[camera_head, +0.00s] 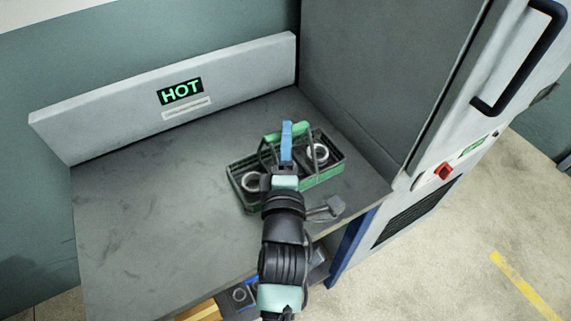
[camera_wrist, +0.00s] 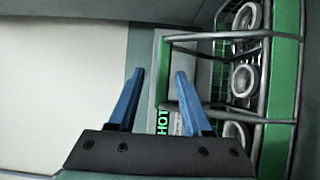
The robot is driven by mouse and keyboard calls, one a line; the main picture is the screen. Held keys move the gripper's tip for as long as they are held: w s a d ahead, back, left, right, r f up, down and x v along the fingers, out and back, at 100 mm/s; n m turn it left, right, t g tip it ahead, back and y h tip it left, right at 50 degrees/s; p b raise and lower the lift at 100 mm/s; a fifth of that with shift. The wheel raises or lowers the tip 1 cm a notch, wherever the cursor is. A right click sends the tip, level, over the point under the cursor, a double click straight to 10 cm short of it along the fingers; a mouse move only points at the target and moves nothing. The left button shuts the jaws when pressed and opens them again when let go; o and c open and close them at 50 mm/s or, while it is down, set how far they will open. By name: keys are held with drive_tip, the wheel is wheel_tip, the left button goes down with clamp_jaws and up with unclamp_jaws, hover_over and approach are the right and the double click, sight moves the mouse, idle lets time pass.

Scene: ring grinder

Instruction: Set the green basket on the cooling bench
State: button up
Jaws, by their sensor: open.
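The green basket (camera_head: 318,178) stands on a grey bench (camera_head: 140,195) under a lit HOT sign (camera_head: 180,91). It holds several metal rings (camera_head: 318,153) and has a raised handle with a green grip (camera_head: 272,135). In the wrist view the basket (camera_wrist: 283,90) is on the right, its handle bars reaching left toward the fingers. My gripper (camera_head: 287,125) is over the basket, close to the handle. Its blue fingers are apart in the wrist view (camera_wrist: 160,73). I cannot tell whether they touch the handle. No bench marked as a cooling bench is identifiable.
A tall cabinet wall (camera_head: 375,75) rises right of the basket. A machine front has a black handle (camera_head: 520,70) and a red switch (camera_head: 443,172). Blue items (camera_head: 240,296) show below the bench's front edge. The bench's left side is clear.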

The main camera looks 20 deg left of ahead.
drive_tip(key=v, duration=1.1)
drive_tip(key=shift+s+d, duration=0.2)
drive_tip(key=shift+s, duration=0.15)
drive_tip(key=w+d+r+m+t+h, duration=0.1)
drive_tip(key=w+d+r+m+t, duration=0.15)
drive_tip(key=r+m, duration=0.7)
drive_tip(key=w+d+r+m+t+h, duration=0.2)
drive_tip(key=w+r+m+t, duration=0.15)
drive_tip(key=r, duration=1.35)
drive_tip(key=s+d+r+m+t+h, duration=0.1)
drive_tip(key=s+d+r+m+t, duration=0.1)
drive_tip(key=r, duration=0.8)
drive_tip(key=s+d+r+m+t+h, duration=0.2)
drive_tip(key=s+d+r+m, duration=0.3)
drive_tip(key=r, duration=0.5)
drive_tip(key=shift+s+d+m+t, duration=0.2)
drive_tip(key=shift+m+t, duration=0.1)
drive_tip(key=shift+m, duration=0.8)
drive_tip(key=shift+w, duration=0.1)
